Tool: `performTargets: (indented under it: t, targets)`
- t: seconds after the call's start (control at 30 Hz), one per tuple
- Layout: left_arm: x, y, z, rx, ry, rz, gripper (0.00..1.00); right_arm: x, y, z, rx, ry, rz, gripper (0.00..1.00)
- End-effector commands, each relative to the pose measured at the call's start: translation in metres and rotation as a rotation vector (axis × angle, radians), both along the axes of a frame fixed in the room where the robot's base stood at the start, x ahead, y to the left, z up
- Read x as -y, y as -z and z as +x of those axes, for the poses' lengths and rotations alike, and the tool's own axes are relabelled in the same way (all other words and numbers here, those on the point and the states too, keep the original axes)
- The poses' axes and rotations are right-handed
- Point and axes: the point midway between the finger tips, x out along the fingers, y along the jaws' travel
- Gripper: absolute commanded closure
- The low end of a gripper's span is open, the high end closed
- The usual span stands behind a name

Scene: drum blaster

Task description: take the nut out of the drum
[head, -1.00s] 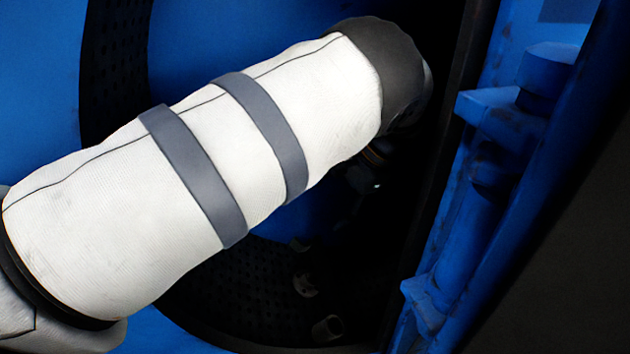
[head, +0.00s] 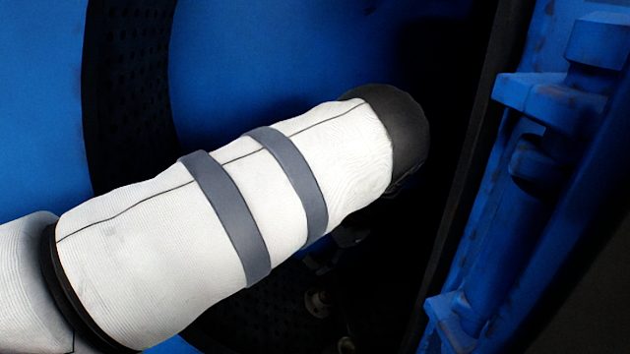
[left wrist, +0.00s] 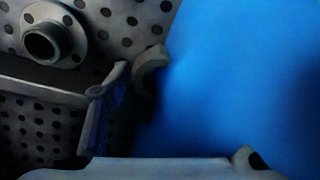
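My left arm reaches in its white sleeve into the open blue drum (head: 250,55). My left gripper (head: 335,252) shows only as dark shapes below the black wrist cuff, partly hidden by the arm and shadow. In the left wrist view, grey bars of it (left wrist: 98,105) stand over the perforated drum lining. I cannot tell its opening or see anything held in it. A round flanged metal part (left wrist: 52,35) lies on the lining there, with a curved grey piece (left wrist: 150,70) to its right. I cannot tell whether either is the nut. My right gripper is not in view.
Small metal parts (head: 318,303) lie low in the dark drum beneath my arm. The drum's black rim (head: 468,200) and blue hinge-like fittings (head: 550,100) stand close on the right. Black perforated lining (head: 125,90) curves along the left.

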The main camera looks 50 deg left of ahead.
Motion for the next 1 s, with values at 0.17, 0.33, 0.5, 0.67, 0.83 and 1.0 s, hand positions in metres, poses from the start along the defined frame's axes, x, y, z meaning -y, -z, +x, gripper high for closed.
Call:
performTargets:
  t: [0.17, 0.33, 0.5, 0.67, 0.83, 1.0]
  targets:
    - [0.000, 0.000, 0.000, 0.000, 0.000, 0.000, 0.97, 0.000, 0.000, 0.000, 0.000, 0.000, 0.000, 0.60]
    - [0.000, 0.000, 0.000, 0.000, 0.000, 0.000, 0.97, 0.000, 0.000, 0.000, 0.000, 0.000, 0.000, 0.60]
    - [0.000, -0.019, 0.001, 0.003, 0.000, 0.000, 0.97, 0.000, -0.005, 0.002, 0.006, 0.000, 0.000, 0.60]
    - [0.000, -0.063, 0.001, 0.005, 0.000, 0.001, 0.97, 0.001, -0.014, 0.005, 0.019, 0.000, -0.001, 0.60]
    - [0.000, -0.094, 0.000, 0.003, -0.001, 0.001, 0.97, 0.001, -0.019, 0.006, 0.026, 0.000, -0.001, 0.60]
    - [0.000, -0.101, 0.000, -0.001, 0.000, 0.000, 0.97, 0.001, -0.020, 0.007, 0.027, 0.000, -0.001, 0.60]
